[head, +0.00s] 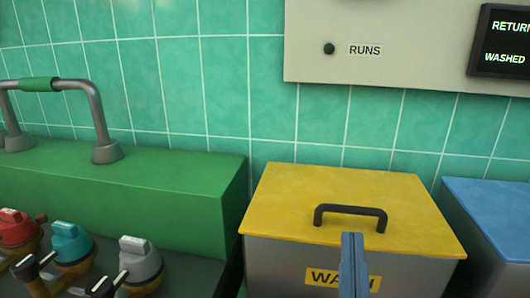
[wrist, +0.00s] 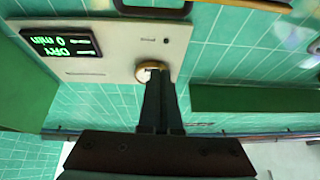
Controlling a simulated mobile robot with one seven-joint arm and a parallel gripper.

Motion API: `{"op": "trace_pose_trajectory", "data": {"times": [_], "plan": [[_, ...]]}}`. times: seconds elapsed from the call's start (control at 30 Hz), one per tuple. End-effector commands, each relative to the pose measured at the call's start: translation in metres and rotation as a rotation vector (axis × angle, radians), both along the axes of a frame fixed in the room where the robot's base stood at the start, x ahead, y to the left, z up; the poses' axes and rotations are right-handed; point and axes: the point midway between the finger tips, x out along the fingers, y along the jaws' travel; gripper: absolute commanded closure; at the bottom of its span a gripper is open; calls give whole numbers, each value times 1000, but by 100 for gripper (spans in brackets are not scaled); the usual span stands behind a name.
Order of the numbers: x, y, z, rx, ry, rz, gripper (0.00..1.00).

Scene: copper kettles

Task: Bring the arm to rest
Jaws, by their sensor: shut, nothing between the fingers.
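My gripper (head: 352,240) shows in the head view as a narrow blue-grey shape rising from the bottom edge, in front of the yellow-lidded box (head: 290,200).
A blue-lidded box (head: 495,210) stands at the right. A green block (head: 120,190) with a metal pipe (head: 100,120) is at the left. A panel marked RUNS (head: 400,25) hangs on the tiled wall.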

Motion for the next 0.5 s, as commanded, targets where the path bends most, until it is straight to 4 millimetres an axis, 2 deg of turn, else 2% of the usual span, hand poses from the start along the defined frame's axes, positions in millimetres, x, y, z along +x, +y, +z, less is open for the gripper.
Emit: {"op": "trace_pose_trajectory", "data": {"times": [0.03,0.13,0.3,0.5], "plan": [[6,12,25,-9,-37,29,100],[15,38,74,-28,-99,87,100],[13,78,155,-50,-195,163,100],[-7,109,224,-58,-284,211,100]]}}
